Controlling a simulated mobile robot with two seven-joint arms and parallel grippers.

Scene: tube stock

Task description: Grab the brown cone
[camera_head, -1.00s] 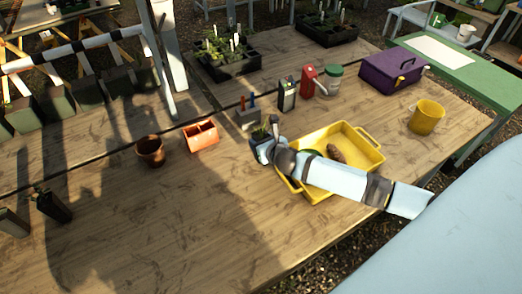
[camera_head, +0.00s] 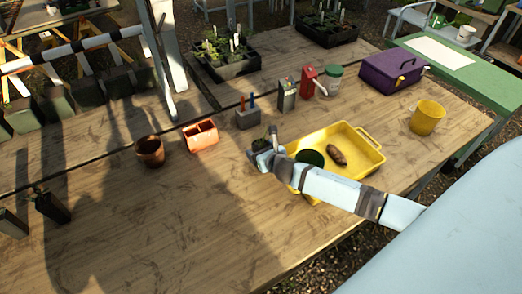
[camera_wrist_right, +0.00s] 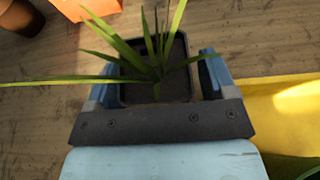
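The brown cone (camera_head: 337,155) lies on its side in the yellow tray (camera_head: 368,150). A dark green round thing (camera_head: 310,157) is beside it in the tray, partly behind my right arm. My right gripper (camera_head: 264,147) is outside the tray, off its left side, with its fingers on both sides of a small dark pot with a green plant. In the right wrist view the pot (camera_wrist_right: 155,90) sits between the two fingers, long leaves spreading over it. The fingers look closed on the pot, though the contact is partly hidden. The cone is apart from the gripper. My left gripper is out of view.
A terracotta pot (camera_head: 150,151) and an orange container (camera_head: 200,135) stand left of the gripper. A grey holder (camera_head: 248,118), a red thing (camera_head: 308,81), a purple box (camera_head: 391,72) and a yellow pot (camera_head: 426,118) stand around the tray.

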